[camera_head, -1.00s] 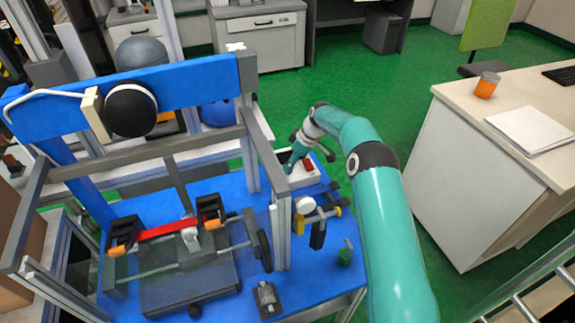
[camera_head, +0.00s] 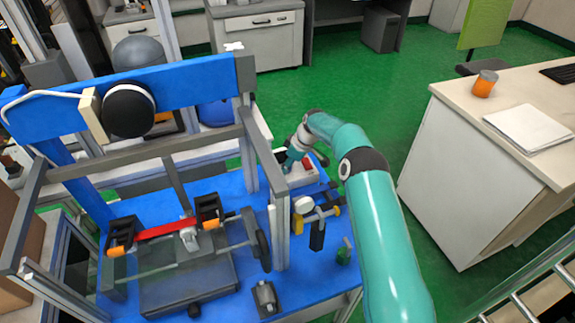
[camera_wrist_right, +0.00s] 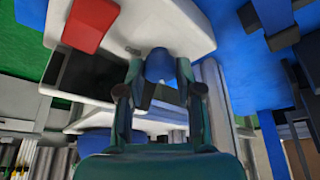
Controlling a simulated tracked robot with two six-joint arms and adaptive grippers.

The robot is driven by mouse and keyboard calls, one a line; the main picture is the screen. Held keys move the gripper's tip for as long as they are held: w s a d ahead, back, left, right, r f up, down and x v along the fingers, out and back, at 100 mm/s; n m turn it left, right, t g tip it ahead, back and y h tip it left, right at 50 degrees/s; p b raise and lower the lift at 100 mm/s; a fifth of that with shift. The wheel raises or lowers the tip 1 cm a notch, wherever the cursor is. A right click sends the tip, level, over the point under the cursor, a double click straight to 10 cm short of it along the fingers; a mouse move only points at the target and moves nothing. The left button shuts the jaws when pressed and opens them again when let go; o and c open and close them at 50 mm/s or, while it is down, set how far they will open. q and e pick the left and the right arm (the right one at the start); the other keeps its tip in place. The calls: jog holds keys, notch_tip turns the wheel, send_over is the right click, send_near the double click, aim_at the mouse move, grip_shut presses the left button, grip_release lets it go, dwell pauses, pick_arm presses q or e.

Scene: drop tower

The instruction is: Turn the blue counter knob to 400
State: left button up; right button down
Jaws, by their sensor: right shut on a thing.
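The blue counter knob (camera_wrist_right: 160,66) is between the fingertips of my right gripper (camera_wrist_right: 158,80) in the right wrist view, and the gripper is shut on it. The knob sits at the white counter box (camera_wrist_right: 180,25), which has a dark panel (camera_wrist_right: 88,75) with no figures I can read. In the head view the white counter box (camera_head: 303,178) stands on the blue table at its far right corner. My right gripper (camera_head: 291,164) reaches down to its left part, and the knob is hidden there. My left gripper is not in view.
A red button (camera_head: 307,160) is on the counter box beside my right gripper. The drop tower frame (camera_head: 280,220) stands left of my right arm. A white desk (camera_head: 480,190) stands to the right, with green floor between.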

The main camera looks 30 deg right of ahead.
jog(key=shift+m+h+b, duration=0.4)
jog(key=shift+m+b, duration=0.4)
jog(key=shift+m, duration=0.2)
jog(key=m+h+b, duration=0.1)
jog(key=m, duration=0.1)
jog(key=m+h+b, duration=0.1)
jog(key=m+b, duration=0.1)
jog(key=m, duration=0.1)
jog(key=shift+a+f+t, duration=0.1)
jog(key=shift+a+t, duration=0.05)
jog(key=shift+t, duration=0.15)
jog(key=m+h+b, duration=0.1)
jog(key=m+b, duration=0.1)
jog(key=m, duration=0.1)
jog(key=shift+b, duration=0.35)
jog(key=shift+a+m+h+b, duration=0.1)
jog(key=shift+m+h+b, duration=0.2)
jog(key=shift+m+b, duration=0.5)
